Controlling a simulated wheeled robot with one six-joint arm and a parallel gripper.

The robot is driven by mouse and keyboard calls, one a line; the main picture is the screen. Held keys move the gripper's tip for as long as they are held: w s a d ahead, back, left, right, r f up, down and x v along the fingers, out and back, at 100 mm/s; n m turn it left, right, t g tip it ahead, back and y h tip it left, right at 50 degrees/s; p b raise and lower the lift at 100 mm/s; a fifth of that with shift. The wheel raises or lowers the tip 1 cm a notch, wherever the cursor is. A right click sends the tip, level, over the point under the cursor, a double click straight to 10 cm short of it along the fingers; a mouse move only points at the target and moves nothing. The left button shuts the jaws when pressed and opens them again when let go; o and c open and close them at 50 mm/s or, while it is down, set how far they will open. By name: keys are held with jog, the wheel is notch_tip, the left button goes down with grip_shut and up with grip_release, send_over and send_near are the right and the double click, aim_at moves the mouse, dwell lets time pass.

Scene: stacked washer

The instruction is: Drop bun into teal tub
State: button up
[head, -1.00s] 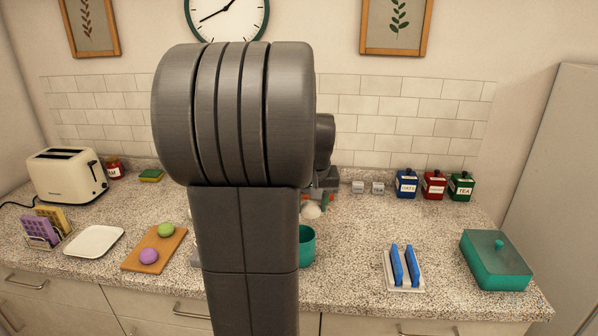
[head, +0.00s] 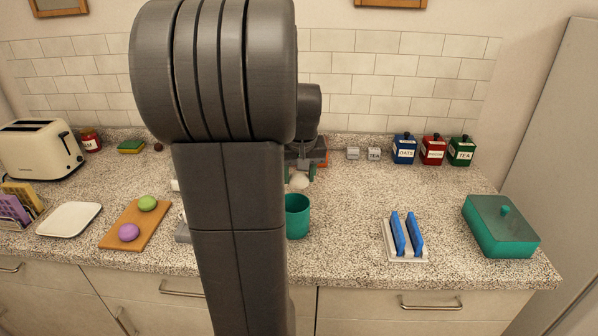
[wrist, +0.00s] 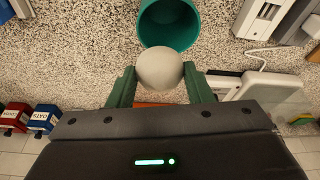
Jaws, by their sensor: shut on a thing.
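The bun (head: 299,183) is a pale, rounded ball and also shows in the wrist view (wrist: 160,68). My gripper (wrist: 160,78) is shut on it, with a green finger on each side. In the head view my gripper (head: 300,175) is mostly hidden behind my arm. The teal tub (head: 298,217) stands upright on the counter, nearer the front edge than the bun appears. In the wrist view the tub's open mouth (wrist: 168,22) lies just beyond the bun, and the bun overlaps its near rim. The tub's left side is hidden by my arm in the head view.
A white rack with blue slabs (head: 405,238) and a lidded teal box (head: 500,226) stand to the right. Blue (head: 403,149), red and green canisters stand at the back. A wooden board (head: 137,225) holds green and purple balls at left. Counter right of the tub is clear.

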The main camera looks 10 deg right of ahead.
aim_at(299, 173)
jog(key=shift+f, duration=0.1)
jog(key=o, duration=1.1)
jog(key=shift+c, duration=0.2)
jog(key=v, duration=1.3)
jog(key=shift+s+r, duration=0.15)
jog(key=shift+r, duration=0.2)
jog(key=shift+f, duration=0.1)
jog(key=x, duration=1.3)
jog(key=shift+f, duration=0.1)
notch_tip(299, 173, up, 3)
jog(key=p, duration=0.2)
jog(key=shift+f+p, duration=0.1)
jog(key=shift+p, duration=0.25)
jog(key=shift+r+p, duration=0.6)
jog(key=shift+r, duration=0.15)
